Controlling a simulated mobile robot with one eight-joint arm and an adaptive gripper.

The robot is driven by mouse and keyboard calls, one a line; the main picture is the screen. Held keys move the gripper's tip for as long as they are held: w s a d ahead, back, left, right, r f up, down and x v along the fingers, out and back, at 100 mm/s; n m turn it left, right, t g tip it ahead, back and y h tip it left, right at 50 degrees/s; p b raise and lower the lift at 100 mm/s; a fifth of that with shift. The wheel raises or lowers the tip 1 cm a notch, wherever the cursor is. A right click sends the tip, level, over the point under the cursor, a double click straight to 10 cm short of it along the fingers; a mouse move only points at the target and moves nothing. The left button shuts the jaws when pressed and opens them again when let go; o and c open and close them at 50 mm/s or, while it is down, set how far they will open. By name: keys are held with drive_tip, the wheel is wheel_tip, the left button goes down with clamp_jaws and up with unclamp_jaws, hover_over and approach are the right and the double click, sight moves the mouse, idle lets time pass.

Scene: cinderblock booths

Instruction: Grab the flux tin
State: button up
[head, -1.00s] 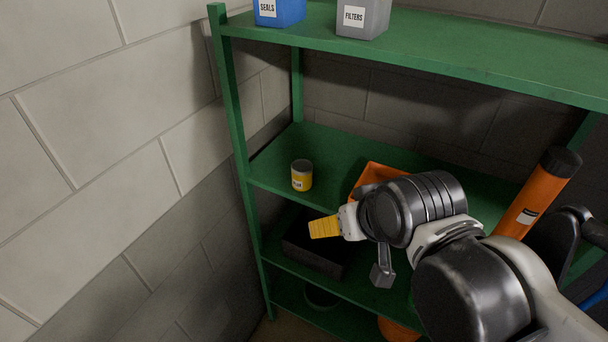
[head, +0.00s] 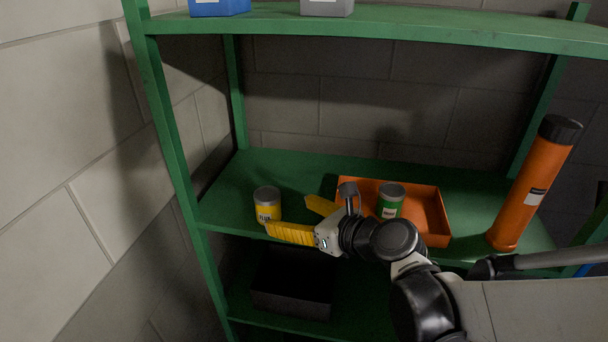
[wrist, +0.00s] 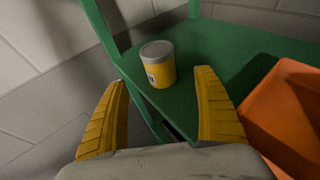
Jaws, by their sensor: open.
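The flux tin (head: 267,205) is a yellow can with a grey lid and a white label. It stands upright near the left front of the green middle shelf (head: 225,185). My gripper (head: 295,218) has yellow ribbed fingers spread apart, just right of the tin in the head view. In the wrist view the tin (wrist: 158,65) shows beyond and between the open fingers (wrist: 160,105), a little above the fingertips. Nothing is held between the fingers.
An orange tray (head: 432,215) with a green tin (head: 391,200) lies right of my gripper. An orange tube with a black cap (head: 530,190) stands at the shelf's right. A green post (head: 170,120) rises at the left. A black bin (head: 290,290) is below.

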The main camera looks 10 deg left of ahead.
sight(276, 209)
drive_tip(key=x, duration=0.5)
drive_tip(key=b+x, duration=0.1)
drive_tip(key=x, duration=0.3)
drive_tip(key=shift+w+a+r, duration=0.15)
drive_tip(key=shift+r, duration=0.15)
drive_tip(key=c, duration=1.4)
